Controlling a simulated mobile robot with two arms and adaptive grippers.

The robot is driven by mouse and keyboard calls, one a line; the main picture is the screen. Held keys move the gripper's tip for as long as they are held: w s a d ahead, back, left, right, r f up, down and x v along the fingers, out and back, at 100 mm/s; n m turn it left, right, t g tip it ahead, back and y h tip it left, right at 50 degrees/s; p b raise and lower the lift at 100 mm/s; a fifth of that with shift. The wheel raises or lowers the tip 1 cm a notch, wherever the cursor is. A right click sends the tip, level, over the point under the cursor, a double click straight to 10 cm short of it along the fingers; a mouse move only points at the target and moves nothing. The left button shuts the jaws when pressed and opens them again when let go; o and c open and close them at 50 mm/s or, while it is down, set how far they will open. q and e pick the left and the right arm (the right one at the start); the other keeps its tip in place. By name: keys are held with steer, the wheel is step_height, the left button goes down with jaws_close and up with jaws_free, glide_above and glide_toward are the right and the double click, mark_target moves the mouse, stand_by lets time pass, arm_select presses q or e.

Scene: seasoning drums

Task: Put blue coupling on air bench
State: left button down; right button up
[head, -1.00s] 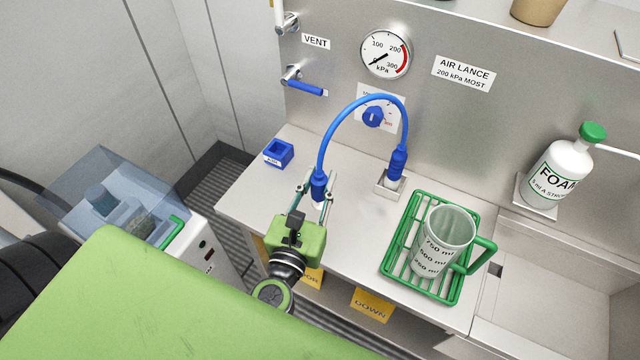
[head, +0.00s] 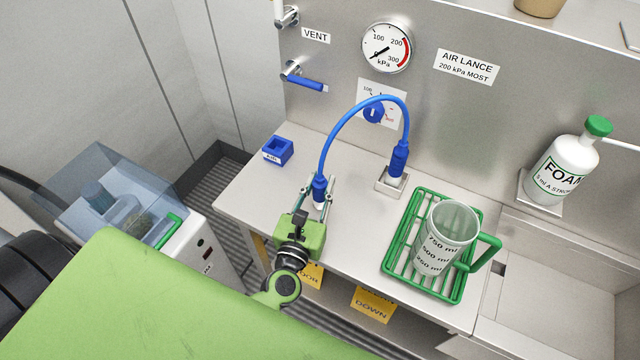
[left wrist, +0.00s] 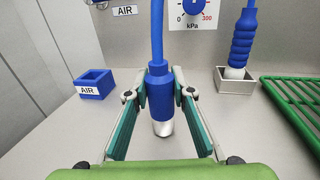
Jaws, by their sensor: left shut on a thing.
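The blue coupling (head: 319,188) with a metal tip is at the end of a blue hose (head: 352,104). My left gripper (head: 317,195) is shut on it and holds it upright over the steel bench (head: 262,200). In the left wrist view the coupling (left wrist: 159,92) stands between the two fingers, its silver tip pointing down; whether the tip touches the bench I cannot tell. The hose arches to a ribbed blue fitting (head: 398,158) in a metal socket (head: 390,181). A blue holder marked AIR (head: 278,151) sits empty on the bench, left of the coupling. My right gripper is not in view.
A green rack (head: 420,283) with a clear measuring jug (head: 446,238) stands to the right. A foam bottle (head: 566,170) and basin are farther right. The wall behind has a gauge (head: 386,48) and valve levers. The bench between holder and coupling is clear.

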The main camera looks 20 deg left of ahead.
arm_select(q)
steer(key=shift+f, duration=0.15)
steer(key=c, duration=1.8)
jaws_free()
steer(key=shift+o, duration=0.2)
steer(key=s+b, duration=0.1)
steer(key=s, duration=0.2)
steer(key=s+d+b, duration=0.1)
steer(key=s, duration=0.3)
steer(key=s+b, duration=0.2)
steer(key=s, duration=0.1)
steer(key=shift+s+d, duration=0.2)
steer(key=shift+s, duration=0.8)
